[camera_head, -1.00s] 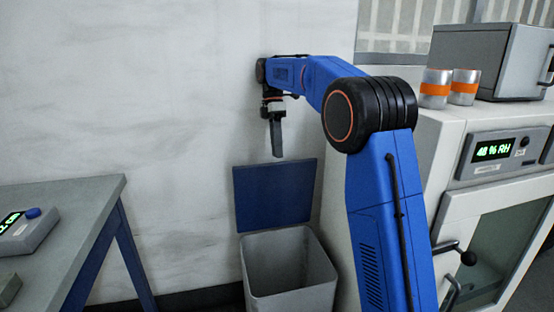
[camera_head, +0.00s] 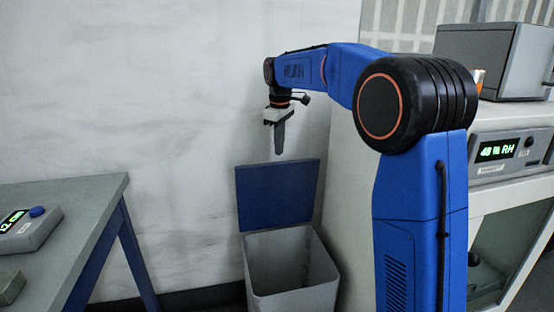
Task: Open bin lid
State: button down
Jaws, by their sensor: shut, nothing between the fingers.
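The grey bin (camera_head: 292,290) stands on the floor against the wall, between the table and the white cabinet. Its blue lid (camera_head: 277,195) is raised and stands upright at the bin's back edge, so the mouth is uncovered and the inside shows as empty in the part I see. My gripper (camera_head: 279,152) points down, shut and empty, above the top edge of the lid. It looks apart from the lid, though its distance in depth is hard to tell.
A grey table (camera_head: 75,220) with blue legs stands at left, with a small display device (camera_head: 28,230) on it. At right, a white cabinet (camera_head: 510,212) carries a grey box (camera_head: 485,58). The wall side is clear.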

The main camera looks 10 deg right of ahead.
aim_at(281, 165)
jog(key=shift+w+f+m+t, duration=0.6)
jog(key=shift+f+m+t, duration=0.45)
jog(key=shift+m, duration=0.6)
jog(key=shift+w+f+m+t, duration=0.6)
jog(key=shift+f+m+t, duration=0.45)
jog(key=shift+m, duration=0.55)
jog(key=shift+w+f+m+t, duration=0.6)
jog(key=shift+f+m+t, duration=0.45)
jog(key=shift+m, duration=0.6)
jog(key=shift+f, duration=0.1)
jog(key=shift+s+f, duration=0.1)
jog(key=shift+s, duration=2.8)
jog(key=shift+w, duration=0.1)
